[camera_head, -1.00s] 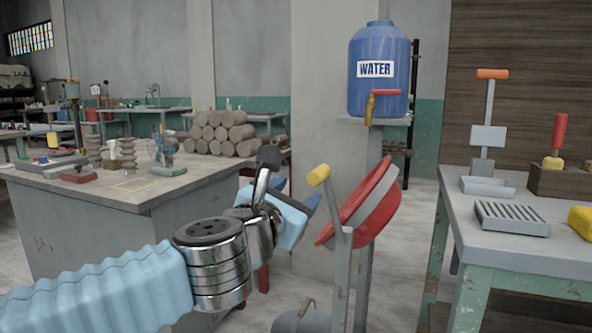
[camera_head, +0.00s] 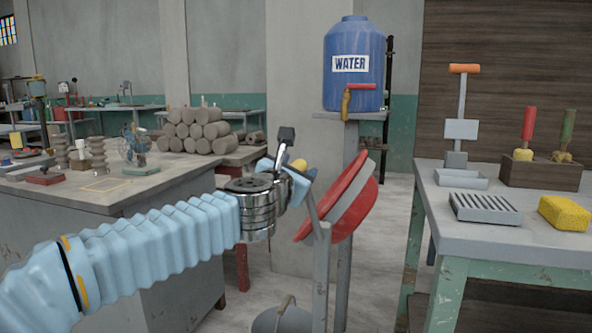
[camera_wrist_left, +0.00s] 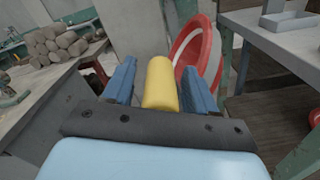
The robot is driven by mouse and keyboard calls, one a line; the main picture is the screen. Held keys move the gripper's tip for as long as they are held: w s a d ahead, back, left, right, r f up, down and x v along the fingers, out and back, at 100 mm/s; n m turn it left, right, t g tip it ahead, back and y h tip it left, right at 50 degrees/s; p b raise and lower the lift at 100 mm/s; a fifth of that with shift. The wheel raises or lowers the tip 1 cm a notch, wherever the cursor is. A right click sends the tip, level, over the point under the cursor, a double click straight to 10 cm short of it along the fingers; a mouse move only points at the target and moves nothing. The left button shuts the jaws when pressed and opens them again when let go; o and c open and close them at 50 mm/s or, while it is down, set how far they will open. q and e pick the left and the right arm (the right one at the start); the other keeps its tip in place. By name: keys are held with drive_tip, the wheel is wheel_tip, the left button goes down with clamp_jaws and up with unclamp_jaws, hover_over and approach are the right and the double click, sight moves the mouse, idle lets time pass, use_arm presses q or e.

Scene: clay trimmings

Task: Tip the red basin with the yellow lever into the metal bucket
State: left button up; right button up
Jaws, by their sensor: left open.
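The red basin (camera_head: 352,207) with a grey band hangs tilted on a grey stand in the head view. It also shows in the left wrist view (camera_wrist_left: 211,60), behind the lever. The yellow lever (camera_wrist_left: 160,84) stands between the two blue fingers of my left gripper (camera_wrist_left: 160,82), which is open around it with a visible gap at the right. In the head view my left gripper (camera_head: 300,178) covers most of the lever, and only its yellow tip (camera_head: 299,165) shows. The metal bucket (camera_head: 282,318) stands on the floor below the basin, cut off by the bottom edge. My right gripper is not in view.
A grey workbench (camera_head: 100,195) stands to the left, with a small fan (camera_head: 135,143) on it. A green-legged table (camera_head: 490,235) stands to the right with a tray and a yellow sponge (camera_head: 565,212). A blue water tank (camera_head: 353,75) stands behind the basin.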

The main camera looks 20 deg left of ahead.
use_arm(q)
clamp_jaws()
drive_tip(key=a+f+n+b, duration=0.3)
drive_tip(key=a+n+b, duration=0.2)
drive_tip(key=a, duration=0.1)
drive_tip(key=shift+a+f, duration=0.3)
drive_tip(key=shift+a, duration=0.1)
unclamp_jaws()
drive_tip(key=shift+w, duration=0.1)
drive_tip(key=shift+d, duration=0.1)
drive_tip(key=shift+r, duration=0.1)
